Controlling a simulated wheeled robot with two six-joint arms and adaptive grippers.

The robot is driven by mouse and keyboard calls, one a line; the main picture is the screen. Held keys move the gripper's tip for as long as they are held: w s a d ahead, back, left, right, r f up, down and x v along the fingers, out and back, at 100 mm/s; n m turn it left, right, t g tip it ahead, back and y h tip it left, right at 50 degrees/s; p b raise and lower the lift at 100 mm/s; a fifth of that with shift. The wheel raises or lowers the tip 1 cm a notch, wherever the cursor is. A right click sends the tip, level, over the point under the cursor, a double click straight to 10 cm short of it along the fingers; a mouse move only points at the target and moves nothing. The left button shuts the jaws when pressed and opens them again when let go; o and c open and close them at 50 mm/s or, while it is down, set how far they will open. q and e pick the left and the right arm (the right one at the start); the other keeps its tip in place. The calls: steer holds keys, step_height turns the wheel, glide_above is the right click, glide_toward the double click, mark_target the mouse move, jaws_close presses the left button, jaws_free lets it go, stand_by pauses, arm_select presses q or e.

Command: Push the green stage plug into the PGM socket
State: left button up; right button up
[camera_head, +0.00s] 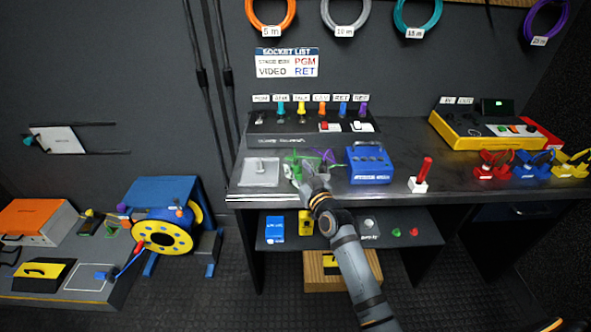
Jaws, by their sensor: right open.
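A green object (293,158), which looks like the green stage plug, is on the desk beside my right gripper; the gripper hides part of it. My right gripper (311,178) is open at the desk's front, touching or very close to it; I cannot tell which. The wall sign (286,62) pairs STAGE BOX with PGM and VIDEO with RET. A dark socket panel (285,141) stands behind, with small labels and coloured plugs along its top. Its labels are too small to read surely, so I cannot pick out the PGM socket.
A grey plate (260,172) lies left of the gripper, a blue box (369,165) right. A red-handled white block (419,184) stands near the front edge. A yellow console (470,127) and coloured holders (492,167) are farther right. A lower shelf (380,232) holds small items.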

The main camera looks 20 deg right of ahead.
jaws_close()
